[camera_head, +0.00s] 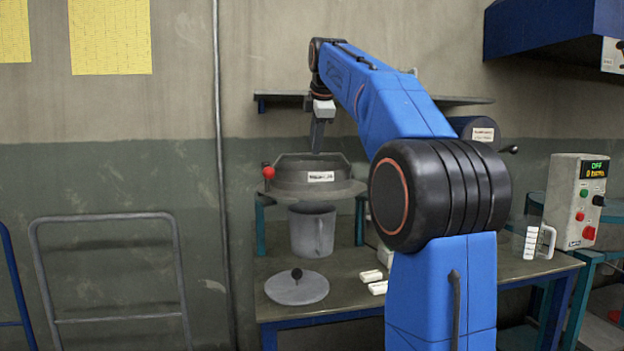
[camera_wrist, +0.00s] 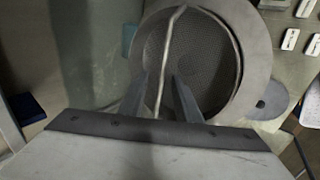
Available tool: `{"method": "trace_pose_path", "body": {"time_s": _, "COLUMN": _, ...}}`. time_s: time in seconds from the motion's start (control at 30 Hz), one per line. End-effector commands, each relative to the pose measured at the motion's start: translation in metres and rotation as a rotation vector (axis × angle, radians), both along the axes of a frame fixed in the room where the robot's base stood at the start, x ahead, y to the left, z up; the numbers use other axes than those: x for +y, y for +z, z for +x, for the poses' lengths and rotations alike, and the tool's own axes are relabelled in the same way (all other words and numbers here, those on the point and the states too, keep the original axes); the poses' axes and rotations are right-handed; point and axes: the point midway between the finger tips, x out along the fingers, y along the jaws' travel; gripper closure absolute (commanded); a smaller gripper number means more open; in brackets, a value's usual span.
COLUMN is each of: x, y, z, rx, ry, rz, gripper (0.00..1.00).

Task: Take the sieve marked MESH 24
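The sieve (camera_head: 310,176) is a grey round pan with a white label in the head view; the label's print is too small to read surely. It sits on a wide grey plate (camera_head: 345,190) above the bench. In the wrist view its dark mesh (camera_wrist: 200,60) shows, with a thin bar handle (camera_wrist: 172,45) arching across it. My gripper (camera_head: 318,148) points down just above the sieve in the head view. In the wrist view its two fingers (camera_wrist: 160,88) are apart, with the bar running between them; I cannot tell whether they touch it.
A grey mug-like vessel (camera_head: 312,230) stands below the plate, and a round lid with a black knob (camera_head: 297,289) lies in front. A red ball knob (camera_head: 268,172) sits at the plate's left. White blocks (camera_head: 372,276) lie on the bench. A control box (camera_head: 577,200) stands right.

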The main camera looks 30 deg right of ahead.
Motion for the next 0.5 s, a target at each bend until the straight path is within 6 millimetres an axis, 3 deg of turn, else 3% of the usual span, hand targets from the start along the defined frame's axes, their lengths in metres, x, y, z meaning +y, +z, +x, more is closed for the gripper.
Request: {"method": "trace_pose_path", "body": {"time_s": 0.5, "x": -0.003, "y": -0.045, "z": 0.026, "rx": 0.001, "ry": 0.000, "rz": 0.000, "gripper": 0.70}}
